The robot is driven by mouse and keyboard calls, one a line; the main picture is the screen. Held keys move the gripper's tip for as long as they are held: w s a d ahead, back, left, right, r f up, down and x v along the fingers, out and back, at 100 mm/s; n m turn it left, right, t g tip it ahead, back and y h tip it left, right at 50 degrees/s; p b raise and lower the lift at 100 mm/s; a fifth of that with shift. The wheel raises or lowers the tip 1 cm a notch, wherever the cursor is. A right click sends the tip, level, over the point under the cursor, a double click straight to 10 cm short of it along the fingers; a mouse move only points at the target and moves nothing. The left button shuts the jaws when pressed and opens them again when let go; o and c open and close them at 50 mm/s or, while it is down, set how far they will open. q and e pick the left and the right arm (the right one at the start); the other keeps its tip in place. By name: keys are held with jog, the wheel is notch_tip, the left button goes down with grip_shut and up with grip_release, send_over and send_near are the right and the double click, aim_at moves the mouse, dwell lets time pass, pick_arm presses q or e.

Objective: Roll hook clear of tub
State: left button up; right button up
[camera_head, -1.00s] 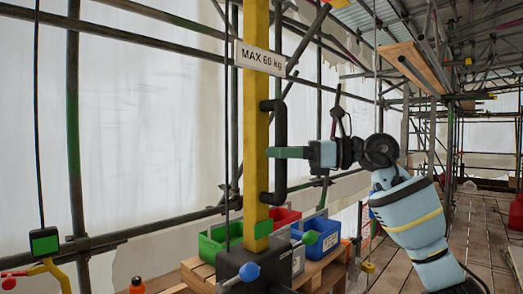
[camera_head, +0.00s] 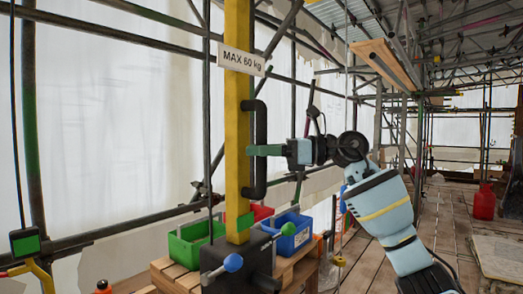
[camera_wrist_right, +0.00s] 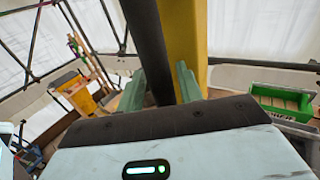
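A yellow upright mast (camera_head: 237,110) stands in a black base block (camera_head: 228,255). It bears a black handle (camera_head: 261,120) along its right side. My right gripper (camera_head: 265,150) is level with the handle's middle. In the right wrist view its green fingers (camera_wrist_right: 160,82) lie on both sides of the black handle (camera_wrist_right: 146,40), with little gap, and look shut on it. A green tub (camera_head: 188,247), a red tub (camera_head: 262,212) and a blue tub (camera_head: 293,240) stand behind the mast base. I cannot make out a hook. My left gripper is not in view.
The tubs stand on a wooden pallet (camera_head: 172,278). A white sign (camera_head: 243,60) is on the mast. Scaffold poles and white sheeting line the left and back.

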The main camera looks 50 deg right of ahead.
jog(key=shift+o, duration=0.4)
pick_arm(q)
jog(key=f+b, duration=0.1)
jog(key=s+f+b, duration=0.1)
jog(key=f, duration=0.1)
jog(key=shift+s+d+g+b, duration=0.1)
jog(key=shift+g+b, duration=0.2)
jog(key=shift+b, duration=0.1)
pick_arm(e)
jog(key=v, duration=0.7)
jog(key=shift+s+d, duration=0.25)
jog(key=shift+s, duration=0.1)
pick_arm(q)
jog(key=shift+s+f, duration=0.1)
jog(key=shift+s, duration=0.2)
